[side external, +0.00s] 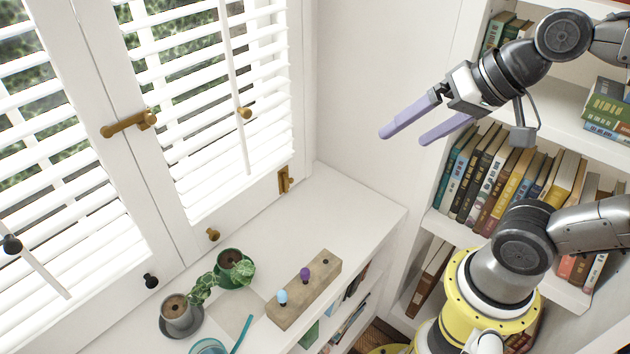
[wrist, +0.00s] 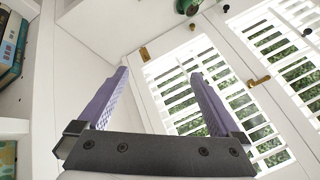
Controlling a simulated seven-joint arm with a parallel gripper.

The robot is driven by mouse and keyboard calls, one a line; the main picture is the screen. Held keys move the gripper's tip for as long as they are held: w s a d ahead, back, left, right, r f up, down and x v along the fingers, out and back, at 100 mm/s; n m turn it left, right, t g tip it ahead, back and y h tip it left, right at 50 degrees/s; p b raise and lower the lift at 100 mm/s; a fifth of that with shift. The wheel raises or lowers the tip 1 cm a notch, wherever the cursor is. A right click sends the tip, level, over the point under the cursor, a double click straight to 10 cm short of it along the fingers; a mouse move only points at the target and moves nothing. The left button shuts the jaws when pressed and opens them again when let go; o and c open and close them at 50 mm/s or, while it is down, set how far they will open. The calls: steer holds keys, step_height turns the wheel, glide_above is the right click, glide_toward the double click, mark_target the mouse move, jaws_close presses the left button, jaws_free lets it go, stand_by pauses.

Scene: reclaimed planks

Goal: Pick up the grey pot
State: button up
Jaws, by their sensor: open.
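The grey pot (side external: 177,311) stands on a dark grey saucer (side external: 195,328) at the lower left of the side external view, on the white shelf top below the window. Brown soil shows in its top. My gripper (side external: 403,139), with two long lilac fingers, is open and empty. It is high in the air at the upper right, well away from the pot. In the wrist view my gripper (wrist: 160,73) has its fingers spread, with nothing between them. I cannot make out the grey pot in the wrist view.
A green pot (side external: 229,279) with a trailing plant (side external: 202,290) stands close right of the grey pot. A wooden block (side external: 318,279) with blue and purple knobs lies further right. A teal item (side external: 207,347) is cut off at the bottom edge. Bookshelves (side external: 440,222) stand at the right.

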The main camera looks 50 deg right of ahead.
steer(key=s+d+f+n+g+h, duration=0.1)
steer(key=s+d+f+n, duration=0.1)
steer(key=s+f+n, duration=0.2)
steer(key=shift+s+d+n+g+h, duration=0.2)
steer(key=shift+d+n+g+h, duration=0.15)
steer(key=shift+n, duration=0.75)
steer(key=shift+f, duration=0.1)
